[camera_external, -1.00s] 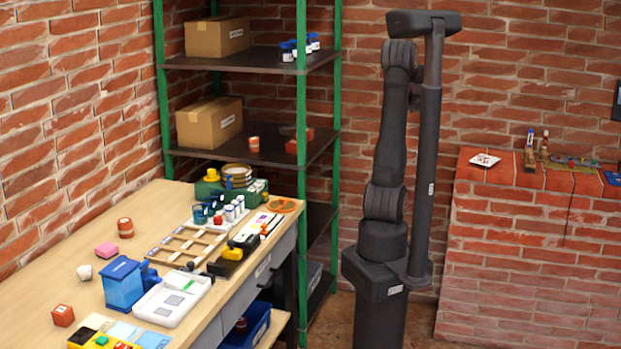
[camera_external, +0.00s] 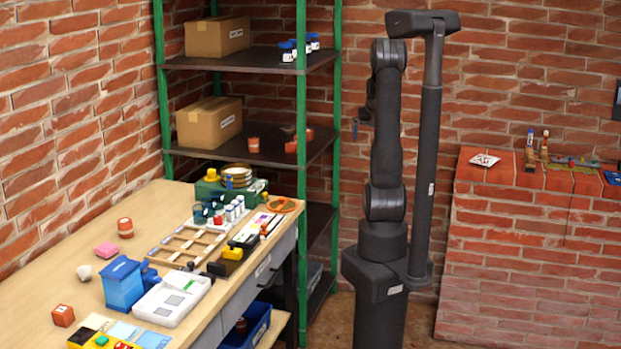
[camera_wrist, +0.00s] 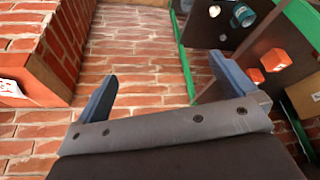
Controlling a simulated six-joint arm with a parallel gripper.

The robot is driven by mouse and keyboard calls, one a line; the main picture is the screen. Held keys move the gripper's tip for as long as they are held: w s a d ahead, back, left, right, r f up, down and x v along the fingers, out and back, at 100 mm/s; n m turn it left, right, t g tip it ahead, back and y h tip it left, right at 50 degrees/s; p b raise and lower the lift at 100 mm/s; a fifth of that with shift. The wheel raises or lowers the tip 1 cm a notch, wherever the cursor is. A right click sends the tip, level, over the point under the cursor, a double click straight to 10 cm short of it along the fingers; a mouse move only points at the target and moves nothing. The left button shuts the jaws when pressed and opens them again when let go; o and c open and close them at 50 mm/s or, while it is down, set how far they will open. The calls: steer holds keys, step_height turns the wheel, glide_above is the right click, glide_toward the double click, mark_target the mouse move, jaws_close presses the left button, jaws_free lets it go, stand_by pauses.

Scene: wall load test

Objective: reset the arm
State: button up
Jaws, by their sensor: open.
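My gripper (camera_wrist: 165,88) shows in the wrist view with its two blue-grey fingers spread wide apart and nothing between them. Brick wall shows behind the gap. In the external view my arm stands upright beside my column, and my gripper (camera_external: 362,115) appears as a small dark shape left of the arm, in front of the wall and right of the green shelf post. It touches nothing that I can see.
A green-posted shelf (camera_external: 262,148) with boxes and small containers stands left of my arm. A cluttered wooden workbench (camera_external: 60,262) is at the left. A brick ledge (camera_external: 540,250) with small items is at the right. Orange-red objects (camera_wrist: 274,61) show on the shelf in the wrist view.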

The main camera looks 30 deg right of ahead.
steer(key=shift+n+y, duration=0.3)
steer(key=shift+n, duration=0.3)
steer(key=shift+w+a+f, duration=0.1)
steer(key=shift+a+f, duration=0.15)
steer(key=shift+a, duration=0.45)
steer(key=shift+w+a+f, duration=0.15)
steer(key=shift+a+f, duration=0.05)
steer(key=shift+a, duration=0.45)
steer(key=shift+w+a+f, duration=0.1)
steer(key=shift+a+f, duration=0.15)
steer(key=shift+a, duration=0.45)
